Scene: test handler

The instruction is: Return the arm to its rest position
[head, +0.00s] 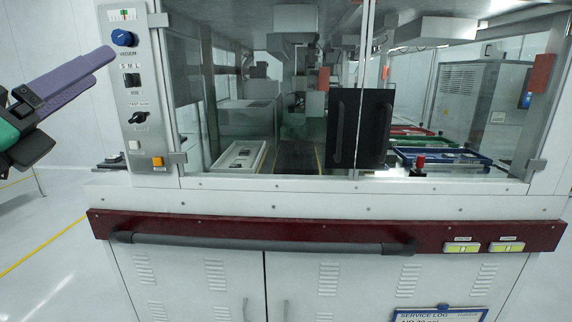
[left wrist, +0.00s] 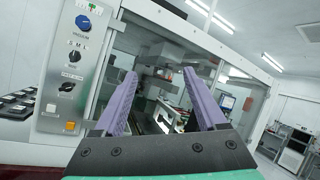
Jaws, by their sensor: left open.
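My left gripper (head: 110,58) comes in from the left edge of the head view, with purple fingers and a teal and black body. It is raised in front of the control panel's left side, near the blue vacuum knob. In the left wrist view its two purple fingers (left wrist: 163,100) stand apart with nothing between them. Behind them is the handler's glazed front. My right gripper is not in view.
The control panel (head: 133,92) has a blue knob (head: 123,37), switches and an orange button (head: 157,161). A dark red bumper (head: 480,236) with a grey handrail (head: 260,243) crosses the front. A service log board (head: 440,314) hangs low right. Open floor (head: 45,225) lies left.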

